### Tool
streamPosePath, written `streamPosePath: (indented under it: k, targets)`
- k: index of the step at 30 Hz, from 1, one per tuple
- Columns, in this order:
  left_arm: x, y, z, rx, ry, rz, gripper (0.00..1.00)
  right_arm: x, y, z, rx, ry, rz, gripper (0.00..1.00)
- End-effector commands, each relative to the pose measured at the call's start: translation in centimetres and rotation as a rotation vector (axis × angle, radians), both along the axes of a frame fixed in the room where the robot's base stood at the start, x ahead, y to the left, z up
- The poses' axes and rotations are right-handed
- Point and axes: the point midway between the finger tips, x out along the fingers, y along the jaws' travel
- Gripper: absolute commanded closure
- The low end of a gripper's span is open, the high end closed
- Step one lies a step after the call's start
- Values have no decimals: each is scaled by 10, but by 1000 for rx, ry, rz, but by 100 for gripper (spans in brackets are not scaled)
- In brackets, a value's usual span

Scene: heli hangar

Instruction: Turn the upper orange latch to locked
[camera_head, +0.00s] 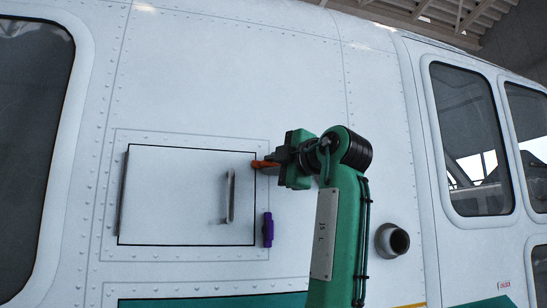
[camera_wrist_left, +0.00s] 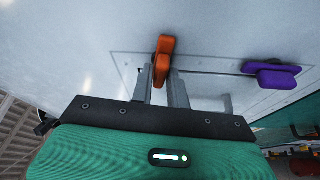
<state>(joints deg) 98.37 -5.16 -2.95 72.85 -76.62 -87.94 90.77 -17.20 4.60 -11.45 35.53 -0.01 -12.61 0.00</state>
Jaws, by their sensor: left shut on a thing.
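The upper orange latch (camera_head: 262,164) sits at the upper right edge of the closed white panel (camera_head: 170,195). It lies roughly level, its left end reaching over the panel's edge; its right part is hidden by my gripper. My left gripper (camera_head: 277,160) comes at it from the right. In the left wrist view the orange latch (camera_wrist_left: 164,50) stands between the two grey fingers of my left gripper (camera_wrist_left: 161,77), which are shut on it. My right gripper is in neither view.
A purple latch (camera_head: 268,229) stands upright beside the panel's lower right edge; it also shows in the wrist view (camera_wrist_left: 272,74). A metal handle (camera_head: 230,196) sticks out from the panel. A round dark pipe (camera_head: 392,240) juts from the fuselage at right.

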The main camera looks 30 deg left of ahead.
Motion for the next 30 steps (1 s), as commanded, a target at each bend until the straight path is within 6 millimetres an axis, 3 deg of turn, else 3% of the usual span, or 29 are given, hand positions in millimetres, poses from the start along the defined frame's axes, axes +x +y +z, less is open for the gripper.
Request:
streamPosePath:
  k: [9,27,28,30]
  targets:
    - [0,0,1,-93,-108,-1,100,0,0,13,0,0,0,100]
    - [0,0,-1,-118,-135,0,100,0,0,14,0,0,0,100]
    - [0,0,-1,-118,-135,0,80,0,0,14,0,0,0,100]
    - [0,0,-1,-118,-135,0,66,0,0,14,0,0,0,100]
